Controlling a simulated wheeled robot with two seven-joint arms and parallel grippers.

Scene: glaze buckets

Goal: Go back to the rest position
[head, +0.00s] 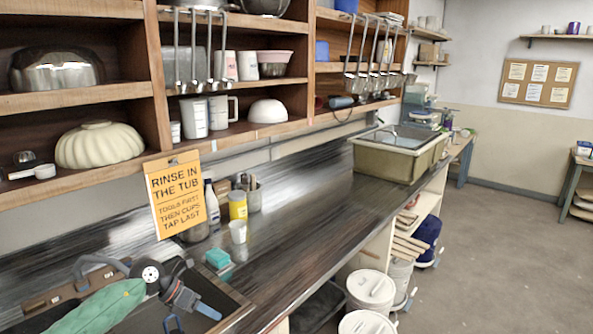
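My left arm comes in at the lower left with a green cover. It ends in my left gripper (205,308), dark with blue parts, over the dark board or tray (235,318) at the counter's near end. The fingers are small and seen at an angle, so I cannot tell whether they are open or shut, and I see no object held. My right gripper is not in view.
A teal sponge (218,258), white cup (238,231) and yellow jar (238,206) stand near the gripper. An orange sign (176,194) hangs from the shelf. A beige tub (398,158) sits farther along the counter (300,222). White-lidded buckets (370,288) stand below. Floor at right is clear.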

